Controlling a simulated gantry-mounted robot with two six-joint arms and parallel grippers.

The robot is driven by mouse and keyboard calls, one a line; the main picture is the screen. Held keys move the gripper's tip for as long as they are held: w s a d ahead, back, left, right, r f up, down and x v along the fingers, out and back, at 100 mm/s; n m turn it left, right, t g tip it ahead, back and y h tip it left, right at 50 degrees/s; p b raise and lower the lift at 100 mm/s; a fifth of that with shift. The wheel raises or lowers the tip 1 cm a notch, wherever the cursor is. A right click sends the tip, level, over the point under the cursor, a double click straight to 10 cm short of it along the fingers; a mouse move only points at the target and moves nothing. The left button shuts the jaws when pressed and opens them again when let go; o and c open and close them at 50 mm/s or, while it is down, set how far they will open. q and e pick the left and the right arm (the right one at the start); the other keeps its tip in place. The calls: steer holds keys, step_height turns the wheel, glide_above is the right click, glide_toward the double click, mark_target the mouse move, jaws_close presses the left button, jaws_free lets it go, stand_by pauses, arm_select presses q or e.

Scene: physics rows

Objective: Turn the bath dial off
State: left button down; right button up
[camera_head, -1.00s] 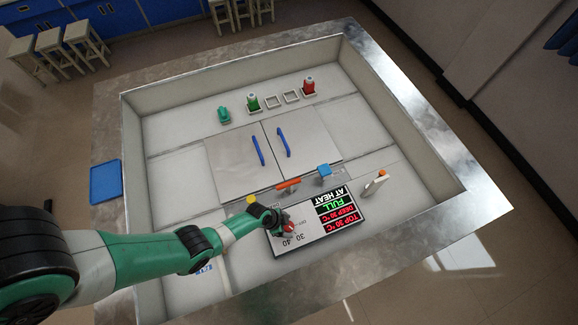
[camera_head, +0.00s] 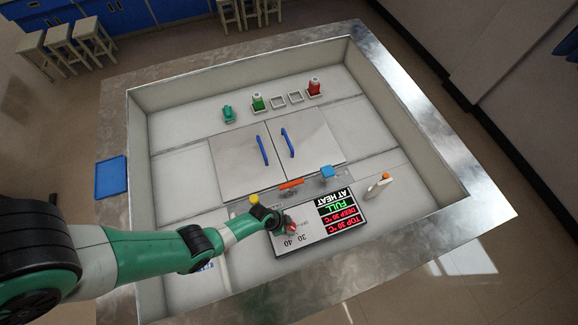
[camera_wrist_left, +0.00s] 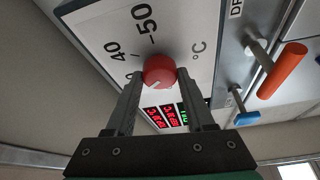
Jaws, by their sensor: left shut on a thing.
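The bath dial is a red round knob (camera_wrist_left: 159,72) on a white panel (camera_head: 318,238) marked with temperatures such as 30, 40 and 50 °C. In the head view the red dial (camera_head: 291,229) is partly hidden by my left gripper (camera_head: 284,226). My left gripper (camera_wrist_left: 160,95) is shut on the dial, with one finger on each side of it in the left wrist view. A white mark shows on the knob's face. The panel's display (camera_head: 337,209) reads TOP 30 °C, DEEP 30 °C, FULL, AT HEAT. My right gripper is not in view.
An orange-red handle (camera_head: 291,184), a blue knob (camera_head: 327,174) and an orange-tipped lever (camera_head: 379,185) stand near the panel. Two blue handles (camera_head: 263,150) sit on closed lids. A blue tray (camera_head: 111,177) lies on the left rim.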

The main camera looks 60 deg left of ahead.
arm_select(q)
steer(key=n+y, duration=0.1)
steer(key=n, duration=0.2)
steer(key=shift+d, duration=0.1)
steer(key=shift+n+y, duration=0.4)
steer(key=shift+n, duration=0.5)
steer(key=n, duration=0.1)
steer(key=n+y+b, duration=0.1)
steer(key=shift+d+f+n, duration=0.15)
steer(key=shift+n, duration=0.15)
steer(key=shift+n+y+b, duration=0.6)
steer(key=shift+n+b, duration=0.2)
steer(key=shift+n, duration=0.9)
steer(key=shift+g, duration=0.3)
steer(key=shift+c, duration=1.3)
jaws_free()
